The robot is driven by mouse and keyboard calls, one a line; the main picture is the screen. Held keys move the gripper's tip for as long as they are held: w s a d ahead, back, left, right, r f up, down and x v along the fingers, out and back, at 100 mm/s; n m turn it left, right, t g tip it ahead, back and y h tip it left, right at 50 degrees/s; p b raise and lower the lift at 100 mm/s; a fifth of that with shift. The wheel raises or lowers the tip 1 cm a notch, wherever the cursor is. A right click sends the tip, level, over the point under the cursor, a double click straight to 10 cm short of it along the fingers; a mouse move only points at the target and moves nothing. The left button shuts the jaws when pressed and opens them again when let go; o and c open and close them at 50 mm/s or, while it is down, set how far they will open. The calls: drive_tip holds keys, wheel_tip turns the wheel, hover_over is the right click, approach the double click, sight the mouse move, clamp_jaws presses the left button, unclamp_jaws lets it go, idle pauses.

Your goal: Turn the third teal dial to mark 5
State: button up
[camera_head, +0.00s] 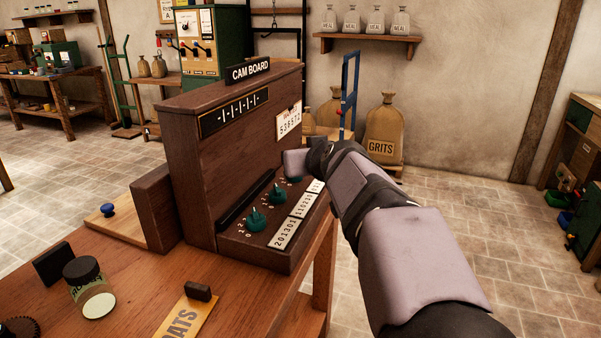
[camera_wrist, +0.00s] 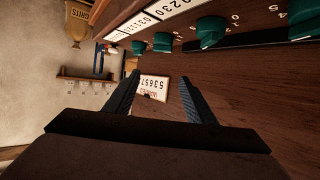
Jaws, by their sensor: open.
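The dark wood cam board stand (camera_head: 188,165) carries a row of teal dials. In the head view the near dial (camera_head: 254,219) and second dial (camera_head: 277,197) are plain; the third teal dial (camera_head: 295,180) shows only partly below my gripper. My gripper (camera_head: 290,162) is above that part of the row, its tips hard to make out. In the wrist view my gripper (camera_wrist: 160,85) is open, with nothing between its fingers. Several teal dials show above the fingers, the largest (camera_wrist: 210,32) with marks beside it. I cannot tell which is third there, nor read its setting.
A number card (camera_head: 289,122) is on the board's upright face, also between the fingers in the wrist view (camera_wrist: 154,88). White number strips (camera_head: 285,235) run along the dials' front. A jar (camera_head: 88,287) and an oats plate (camera_head: 187,318) are on the bench.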

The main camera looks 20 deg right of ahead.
drive_tip(key=p, duration=0.1)
drive_tip(key=d+f+n+g+y+p, duration=0.1)
drive_tip(key=p, duration=0.1)
drive_tip(key=shift+w+d+f, duration=0.2)
drive_tip(key=shift+w+d, duration=0.1)
drive_tip(key=shift+w, duration=0.1)
drive_tip(key=f+n+g+y+p, duration=0.1)
drive_tip(key=p, duration=0.1)
drive_tip(key=shift+w+d+y+p, duration=0.1)
drive_tip(key=shift+d+y+p, duration=0.2)
drive_tip(key=shift+d+p, duration=0.1)
drive_tip(key=shift+w+d+f+n+g+y+p, duration=0.2)
drive_tip(key=shift+n+g+y+p, duration=0.3)
drive_tip(key=shift+p, duration=0.4)
drive_tip(key=shift+d+r+n+y+p, duration=0.1)
drive_tip(key=shift+d+n+y+p, duration=0.35)
drive_tip(key=shift+p, duration=0.5)
wheel_tip(320, 180, up, 4)
drive_tip(key=d+f+n+t+y+p, duration=0.1)
drive_tip(key=d+n+y+p, duration=0.2)
drive_tip(key=n+y+p, duration=0.15)
drive_tip(key=f, duration=0.5)
drive_tip(key=shift+s+a, duration=0.15)
drive_tip(key=shift+a, duration=0.25)
drive_tip(key=shift+p+x, duration=1.25)
drive_tip(key=shift+x, duration=2.4)
